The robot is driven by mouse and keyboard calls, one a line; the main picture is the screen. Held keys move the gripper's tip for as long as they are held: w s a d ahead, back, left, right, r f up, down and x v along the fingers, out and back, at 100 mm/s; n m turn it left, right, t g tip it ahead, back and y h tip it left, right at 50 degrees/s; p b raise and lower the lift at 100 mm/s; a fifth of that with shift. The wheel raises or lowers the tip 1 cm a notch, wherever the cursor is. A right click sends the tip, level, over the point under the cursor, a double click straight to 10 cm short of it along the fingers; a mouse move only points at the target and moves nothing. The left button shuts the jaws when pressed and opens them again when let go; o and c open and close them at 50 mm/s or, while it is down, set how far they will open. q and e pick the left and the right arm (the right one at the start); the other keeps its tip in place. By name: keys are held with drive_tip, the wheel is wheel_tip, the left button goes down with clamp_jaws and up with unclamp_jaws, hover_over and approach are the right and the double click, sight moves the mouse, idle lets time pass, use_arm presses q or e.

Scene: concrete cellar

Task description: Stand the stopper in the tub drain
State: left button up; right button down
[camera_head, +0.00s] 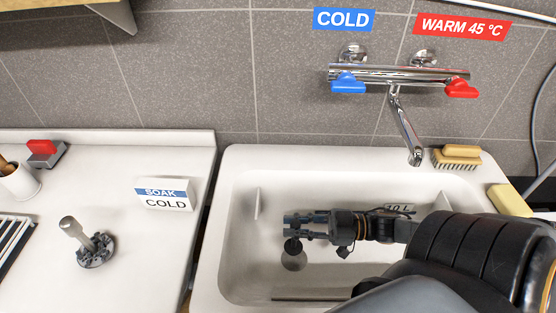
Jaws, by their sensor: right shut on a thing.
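My right gripper (291,225) reaches from the right into the white tub (232,262), its fingers pointing left. It is shut on a small dark stopper (292,247), which shows just below the fingertips. The fingers hide the upper part of the stopper. The round grey drain (295,262) lies in the tub floor right beneath the stopper and is partly covered by it in this view. I cannot tell whether the stopper touches the drain. My left gripper is not in view.
A mixer tap (400,74) hangs over the tub's back, its spout (405,130) pointing down. A brush (456,157) and a yellow block (509,200) sit on the rim. A SOAK COLD sign (165,194) and a grey-handled thing (93,250) stand on the left counter (120,170).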

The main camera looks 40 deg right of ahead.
sight(296, 246)
drive_tip(key=shift+s+d+r, duration=0.1)
drive_tip(key=shift+s+d, duration=0.1)
drive_tip(key=shift+s, duration=0.05)
drive_tip(key=shift+p, duration=0.3)
drive_tip(key=shift+f+b, duration=0.65)
drive_tip(key=shift+f, duration=0.3)
drive_tip(key=shift+f+b, duration=1.1)
drive_tip(key=shift+f, duration=0.5)
use_arm(q)
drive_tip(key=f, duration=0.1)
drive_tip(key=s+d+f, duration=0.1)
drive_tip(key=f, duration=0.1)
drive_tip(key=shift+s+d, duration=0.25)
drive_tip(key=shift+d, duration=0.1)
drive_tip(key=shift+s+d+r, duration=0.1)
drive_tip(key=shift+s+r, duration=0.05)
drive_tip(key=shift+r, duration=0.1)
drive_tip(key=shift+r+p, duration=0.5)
drive_tip(key=shift+p, duration=0.25)
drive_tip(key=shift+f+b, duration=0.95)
use_arm(e)
drive_tip(key=shift+f, duration=1.15)
